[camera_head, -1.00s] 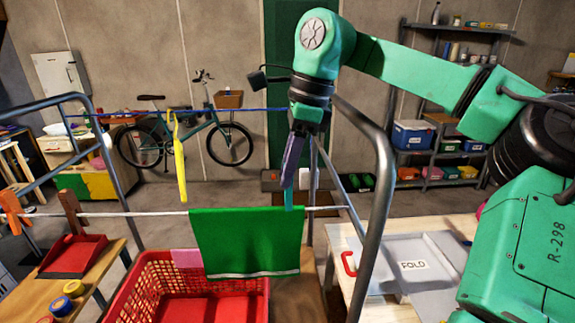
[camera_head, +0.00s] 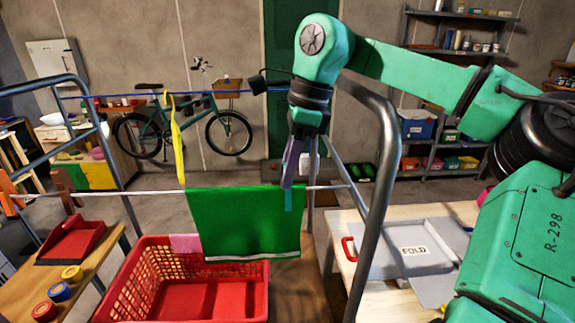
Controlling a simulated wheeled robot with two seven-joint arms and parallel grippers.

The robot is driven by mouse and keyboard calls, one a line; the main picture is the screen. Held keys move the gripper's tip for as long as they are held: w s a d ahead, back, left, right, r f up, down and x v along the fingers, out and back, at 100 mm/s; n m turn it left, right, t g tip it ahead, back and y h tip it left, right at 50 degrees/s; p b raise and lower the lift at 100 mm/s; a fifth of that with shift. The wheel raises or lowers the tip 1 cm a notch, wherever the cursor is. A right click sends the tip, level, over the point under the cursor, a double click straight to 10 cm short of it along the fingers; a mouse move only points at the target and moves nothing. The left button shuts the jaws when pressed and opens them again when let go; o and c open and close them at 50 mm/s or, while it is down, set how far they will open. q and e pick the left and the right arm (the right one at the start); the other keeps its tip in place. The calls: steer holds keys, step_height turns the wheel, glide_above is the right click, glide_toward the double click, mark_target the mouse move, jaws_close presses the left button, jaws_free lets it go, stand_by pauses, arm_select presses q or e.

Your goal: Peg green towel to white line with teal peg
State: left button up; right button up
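The green towel (camera_head: 240,222) hangs folded over the white line (camera_head: 130,192), above the red basket. My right gripper (camera_head: 290,176) points down at the towel's upper right part, with its narrow purple fingers seen nearly edge-on. It appears shut on the teal peg (camera_head: 288,200), whose lower end overlaps the towel just below the line in the picture. I cannot tell whether the peg straddles the cloth and line or is only in front of them. My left gripper is not in view.
A red basket (camera_head: 259,298) with a pink cloth (camera_head: 185,243) stands below. Brown (camera_head: 66,188) and orange (camera_head: 9,192) pegs are on the line at left. A yellow item (camera_head: 177,145) hangs from the blue line behind. A metal post (camera_head: 386,190) stands right of my gripper.

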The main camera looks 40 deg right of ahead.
steer(key=o, duration=0.3)
steer(key=p+v, duration=0.1)
steer(key=v, duration=1.3)
steer(key=shift+s+r, duration=0.1)
steer(key=shift+r, duration=0.2)
